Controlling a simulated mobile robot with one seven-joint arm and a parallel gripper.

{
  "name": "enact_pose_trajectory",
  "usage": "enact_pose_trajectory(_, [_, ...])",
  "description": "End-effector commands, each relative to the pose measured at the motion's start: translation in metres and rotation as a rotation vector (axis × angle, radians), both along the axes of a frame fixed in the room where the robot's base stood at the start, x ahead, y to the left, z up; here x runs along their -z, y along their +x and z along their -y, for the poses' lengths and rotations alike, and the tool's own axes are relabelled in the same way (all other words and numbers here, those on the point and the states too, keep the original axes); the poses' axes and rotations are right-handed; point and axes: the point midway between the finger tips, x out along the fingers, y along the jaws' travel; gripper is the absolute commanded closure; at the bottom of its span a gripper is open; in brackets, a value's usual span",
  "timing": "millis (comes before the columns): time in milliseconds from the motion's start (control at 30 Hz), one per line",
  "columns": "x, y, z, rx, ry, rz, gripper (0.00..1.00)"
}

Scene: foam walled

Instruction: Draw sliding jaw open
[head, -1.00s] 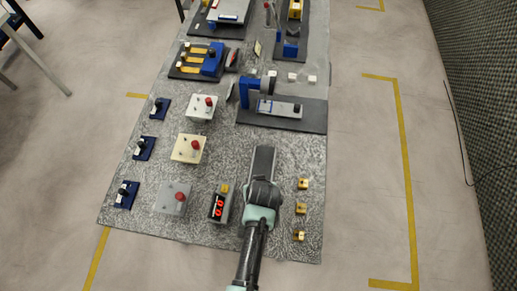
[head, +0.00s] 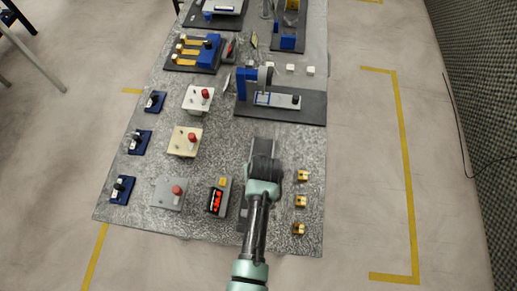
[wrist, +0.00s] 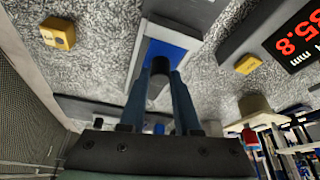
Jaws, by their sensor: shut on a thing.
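In the wrist view a black knob (wrist: 160,68) stands on a blue plate (wrist: 167,48) with a pale grey border, which looks like the sliding jaw. My gripper (wrist: 161,78) has its two fingers closed on either side of the knob. A dark grey block (wrist: 186,10) lies beyond the plate. A display unit (wrist: 300,40) beside it reads 35.8 mm in red. In the head view my gripper (head: 263,160) hides most of this fixture. Only a dark strip of its base (head: 244,206) shows left of my arm, right of the display unit (head: 217,198).
Several small brass blocks (head: 301,201) stand in a column close right of my arm. Button boxes (head: 183,141) stand to the left. A blue-framed device with a slide (head: 277,99) stands behind my gripper. Floor is clear right of the table.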

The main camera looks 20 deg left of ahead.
Motion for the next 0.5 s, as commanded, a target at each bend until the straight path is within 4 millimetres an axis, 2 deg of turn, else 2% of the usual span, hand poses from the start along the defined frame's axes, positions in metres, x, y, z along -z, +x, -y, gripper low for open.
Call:
enact_pose_trajectory(33, [0.0003, -0.0004, 0.0004, 0.002, 0.0, -0.001, 0.64])
enact_pose_trajectory(167, [0.0002, -0.0004, 0.0004, 0.002, 0.0, -0.001, 0.4])
enact_pose_trajectory(500, [-0.001, -0.0006, 0.0003, 0.001, 0.0, 0.0, 0.39])
